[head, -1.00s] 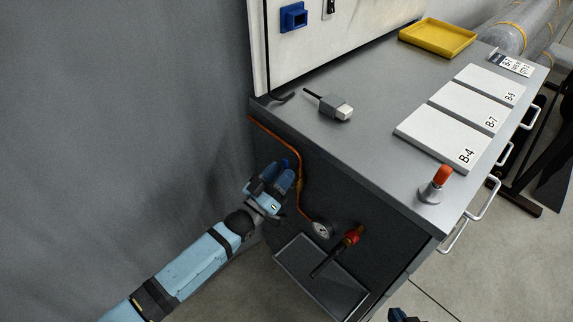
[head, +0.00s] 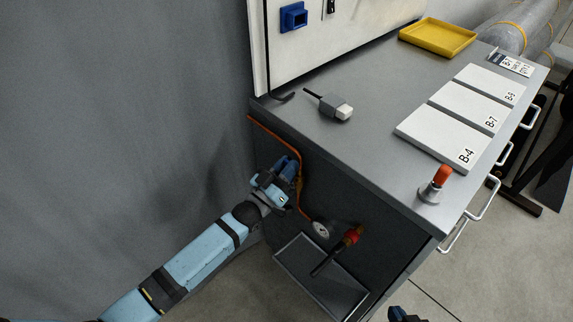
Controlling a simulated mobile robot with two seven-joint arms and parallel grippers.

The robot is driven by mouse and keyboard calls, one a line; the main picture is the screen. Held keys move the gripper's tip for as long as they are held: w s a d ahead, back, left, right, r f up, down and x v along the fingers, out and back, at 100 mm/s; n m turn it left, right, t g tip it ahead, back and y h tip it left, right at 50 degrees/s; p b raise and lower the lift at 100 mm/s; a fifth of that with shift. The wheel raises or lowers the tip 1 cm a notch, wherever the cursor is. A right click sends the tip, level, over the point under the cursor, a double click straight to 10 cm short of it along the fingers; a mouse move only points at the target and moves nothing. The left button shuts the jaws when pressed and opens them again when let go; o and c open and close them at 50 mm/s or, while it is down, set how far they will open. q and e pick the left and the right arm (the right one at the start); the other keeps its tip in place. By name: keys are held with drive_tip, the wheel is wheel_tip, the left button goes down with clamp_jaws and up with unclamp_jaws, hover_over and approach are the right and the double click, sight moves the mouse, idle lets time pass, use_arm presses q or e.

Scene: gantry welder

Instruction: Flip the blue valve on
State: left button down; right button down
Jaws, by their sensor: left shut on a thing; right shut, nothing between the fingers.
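My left gripper (head: 284,177) is at the dark side face of the workbench, beside the orange hose. It is shut on the blue valve, which is mostly hidden by the fingers; I cannot clearly make out its handle or its angle. The orange hose (head: 272,131) runs down the side face past the gripper to a round gauge (head: 320,229). Only a small dark blue part of my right gripper (head: 400,315) shows at the bottom edge; it is shut and empty, away from the bench side.
A red-ended torch (head: 353,236) sticks out above a grey side tray (head: 296,252). The bench top (head: 375,85) holds white plates (head: 443,140), a yellow tray (head: 437,37), a grey block (head: 341,108) and an orange-topped piece (head: 441,178). A grey curtain (head: 120,120) fills the left.

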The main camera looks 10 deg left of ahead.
use_arm(q)
drive_tip(key=m+h, duration=0.1)
drive_tip(key=s+d+m, duration=0.1)
drive_tip(key=m, duration=0.1)
drive_tip(key=shift+d+m+g+h, duration=0.15)
drive_tip(key=shift+m+g+h, duration=0.15)
drive_tip(key=shift+g+h, duration=0.1)
drive_tip(key=c, duration=1.1)
unclamp_jaws()
drive_tip(key=shift+r, duration=0.1)
drive_tip(key=v, duration=1.3)
drive_tip(key=shift+s+a, duration=0.25)
drive_tip(key=shift+s, duration=0.05)
